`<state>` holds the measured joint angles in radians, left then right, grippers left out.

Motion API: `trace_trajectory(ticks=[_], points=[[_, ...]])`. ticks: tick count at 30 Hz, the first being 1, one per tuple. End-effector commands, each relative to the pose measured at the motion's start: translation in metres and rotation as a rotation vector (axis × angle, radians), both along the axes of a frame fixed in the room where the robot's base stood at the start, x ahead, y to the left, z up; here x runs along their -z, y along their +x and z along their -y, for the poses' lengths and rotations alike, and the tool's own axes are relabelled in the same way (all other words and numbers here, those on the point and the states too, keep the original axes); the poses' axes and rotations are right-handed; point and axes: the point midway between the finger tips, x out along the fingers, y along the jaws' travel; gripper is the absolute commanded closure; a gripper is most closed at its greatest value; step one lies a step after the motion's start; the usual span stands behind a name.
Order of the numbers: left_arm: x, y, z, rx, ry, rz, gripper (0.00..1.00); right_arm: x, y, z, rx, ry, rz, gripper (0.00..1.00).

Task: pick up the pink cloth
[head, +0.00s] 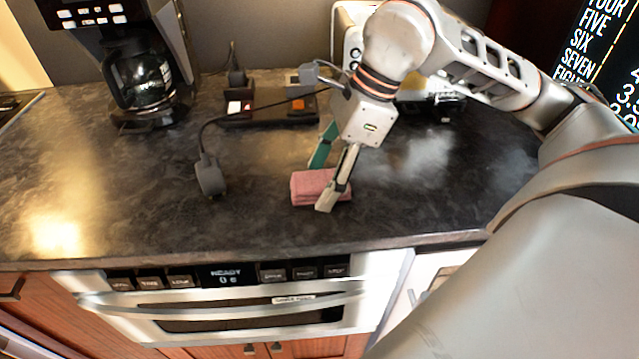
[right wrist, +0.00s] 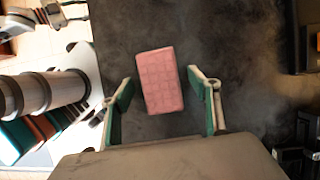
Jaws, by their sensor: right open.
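The pink cloth (head: 308,187) is a small folded block lying on the dark countertop, near its front edge. My right gripper (head: 319,188) reaches down over it from the upper right, and one finger hides part of the cloth in the head view. In the right wrist view the cloth (right wrist: 160,81) lies ahead of and between the two green-padded fingers of my right gripper (right wrist: 165,100). The fingers are spread wide, with a gap on both sides of the cloth, so the gripper is open and empty. My left gripper is not in view.
A coffee maker (head: 148,75) stands at the back left of the counter (head: 90,185). A black plug with a cable (head: 209,175) lies left of the cloth, and a dark power strip (head: 268,108) lies behind it. A microwave drawer (head: 230,305) is below the front edge.

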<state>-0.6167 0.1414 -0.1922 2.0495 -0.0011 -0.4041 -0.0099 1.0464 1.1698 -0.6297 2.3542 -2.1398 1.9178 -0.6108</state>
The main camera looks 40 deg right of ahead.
Motion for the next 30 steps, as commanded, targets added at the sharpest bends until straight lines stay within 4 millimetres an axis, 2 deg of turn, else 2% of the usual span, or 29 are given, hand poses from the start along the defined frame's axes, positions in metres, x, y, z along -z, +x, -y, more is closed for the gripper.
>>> trace_trajectory(ticks=[2,6,7,17,22,26,30], points=[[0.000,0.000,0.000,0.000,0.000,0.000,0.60,0.000,0.000,0.000,0.000,0.000,0.000,0.39],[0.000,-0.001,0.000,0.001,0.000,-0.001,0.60,0.000,0.000,0.000,0.000,0.000,0.000,0.75],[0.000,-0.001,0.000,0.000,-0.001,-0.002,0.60,0.000,0.000,0.000,0.000,0.000,0.000,0.77],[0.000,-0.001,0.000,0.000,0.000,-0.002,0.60,-0.001,0.000,0.000,0.000,0.000,0.000,0.77],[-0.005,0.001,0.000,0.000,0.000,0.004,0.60,-0.012,0.000,0.000,0.000,0.000,0.004,0.77],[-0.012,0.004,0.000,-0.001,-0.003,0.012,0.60,-0.033,0.001,0.000,0.000,0.001,0.008,0.77],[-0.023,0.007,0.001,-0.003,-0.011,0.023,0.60,-0.073,0.001,0.000,0.001,0.001,0.014,0.77]])
